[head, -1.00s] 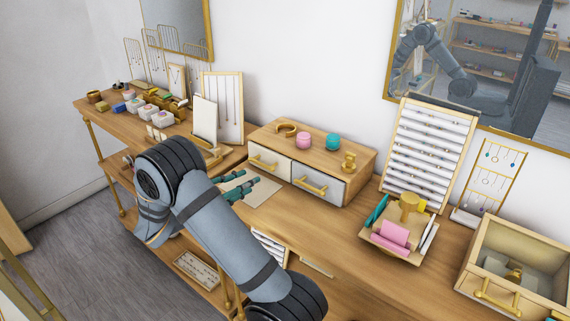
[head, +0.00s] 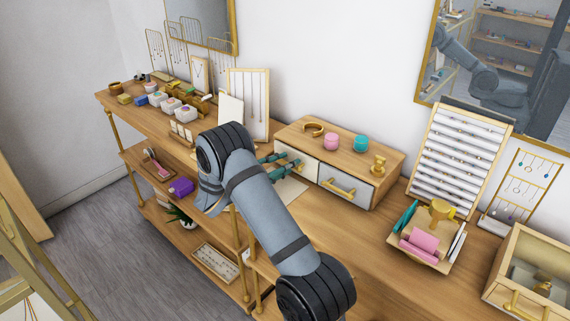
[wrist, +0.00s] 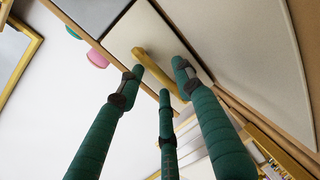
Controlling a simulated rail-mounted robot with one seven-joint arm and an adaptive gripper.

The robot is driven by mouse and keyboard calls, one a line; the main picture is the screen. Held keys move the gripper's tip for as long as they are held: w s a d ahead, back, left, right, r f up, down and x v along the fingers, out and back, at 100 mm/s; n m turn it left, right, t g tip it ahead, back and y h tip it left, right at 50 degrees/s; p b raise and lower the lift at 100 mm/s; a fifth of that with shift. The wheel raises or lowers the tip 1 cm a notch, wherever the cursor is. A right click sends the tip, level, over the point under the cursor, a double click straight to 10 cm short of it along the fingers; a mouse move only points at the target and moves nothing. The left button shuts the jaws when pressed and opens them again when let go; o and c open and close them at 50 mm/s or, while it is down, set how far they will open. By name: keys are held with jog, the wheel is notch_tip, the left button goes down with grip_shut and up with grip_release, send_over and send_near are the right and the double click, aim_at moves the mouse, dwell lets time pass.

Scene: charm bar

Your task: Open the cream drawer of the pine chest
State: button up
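The pine chest (head: 345,145) stands on the wooden counter against the wall, with two drawer fronts side by side. The cream drawer (head: 310,172) is the left one and looks shut; it also fills the middle of the wrist view (wrist: 122,32). Its gold bar handle (wrist: 158,72) runs diagonally there. My gripper (wrist: 160,76) has green fingers spread apart at the handle, with the bar passing between their tips. I cannot tell whether they touch it. In the head view my gripper (head: 287,164) is at the drawer front and partly hides the handle.
The grey drawer (head: 345,184) with its gold handle is right of the cream one. Pink (head: 331,141) and teal (head: 361,143) round pieces sit on the chest. A necklace board (head: 247,100) stands close on the left. A card holder (head: 422,246) stands right; the counter between is clear.

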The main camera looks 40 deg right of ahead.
jog(key=shift+c, duration=0.4)
jog(key=c, duration=0.7)
grip_shut()
